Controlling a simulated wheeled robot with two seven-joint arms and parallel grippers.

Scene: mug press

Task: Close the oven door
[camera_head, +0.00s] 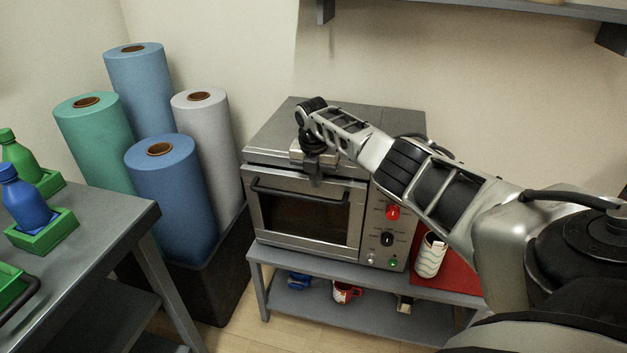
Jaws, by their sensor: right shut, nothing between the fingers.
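The oven (398,215) is a grey metal box with a flat top, standing on a low grey table. Its front door (305,222) has a dark window and a black bar handle (297,195) along the top. The door looks upright against the oven front; I cannot tell whether a small gap is left. My right arm reaches in from the right across the oven. My right gripper (315,174) points down in front of the oven's upper front, just above the handle. It is shut and empty. Its contact with the door is unclear. My left gripper is not in view.
Rolls of blue, green and grey material (175,190) stand in a dark bin left of the oven. A grey table (95,230) with bottles in green holders is at the left. A patterned mug (430,257) stands on a red mat right of the oven. A red mug (345,292) sits on the lower shelf.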

